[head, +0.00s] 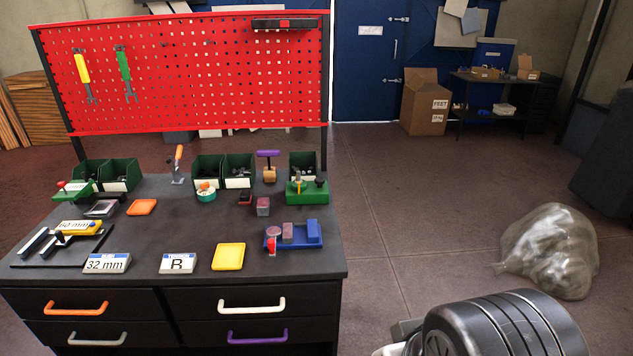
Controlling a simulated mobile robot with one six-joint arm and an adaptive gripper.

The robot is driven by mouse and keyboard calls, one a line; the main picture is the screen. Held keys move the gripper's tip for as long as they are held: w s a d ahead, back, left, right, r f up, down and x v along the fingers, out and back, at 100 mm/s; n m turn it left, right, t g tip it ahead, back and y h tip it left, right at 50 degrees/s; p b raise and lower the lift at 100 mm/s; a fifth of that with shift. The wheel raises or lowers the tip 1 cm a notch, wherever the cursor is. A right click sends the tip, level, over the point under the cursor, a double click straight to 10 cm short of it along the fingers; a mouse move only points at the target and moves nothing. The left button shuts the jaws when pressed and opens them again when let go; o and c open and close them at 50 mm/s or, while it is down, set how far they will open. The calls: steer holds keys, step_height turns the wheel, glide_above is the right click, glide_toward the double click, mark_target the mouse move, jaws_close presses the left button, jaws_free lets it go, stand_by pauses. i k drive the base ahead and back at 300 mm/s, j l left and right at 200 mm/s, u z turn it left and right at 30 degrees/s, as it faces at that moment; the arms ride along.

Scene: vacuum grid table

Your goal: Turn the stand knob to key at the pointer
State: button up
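I cannot tell for sure which thing is the stand knob, and no key mark or pointer is readable at this size. A green block (307,195) at the back right of the bench carries a small dark knob-like part (320,182) and a yellowish upright part (298,185). Another green piece (74,192) with a red knob-like top (61,184) sits at the back left. A purple-topped stand (268,165) and an orange-handled upright piece (178,165) stand near the back bins. Dark rounded links of my arm fill the lower right; my gripper's fingers are not visible.
A red pegboard (190,80) rises behind. Floor right of the bench is clear up to a plastic bag (553,250).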

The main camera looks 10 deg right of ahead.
mark_target(319, 181)
steer(key=i+z, duration=0.1)
steer(key=i, duration=0.65)
steer(key=i+j+z, duration=0.1)
steer(key=i, duration=0.65)
steer(key=j, duration=0.1)
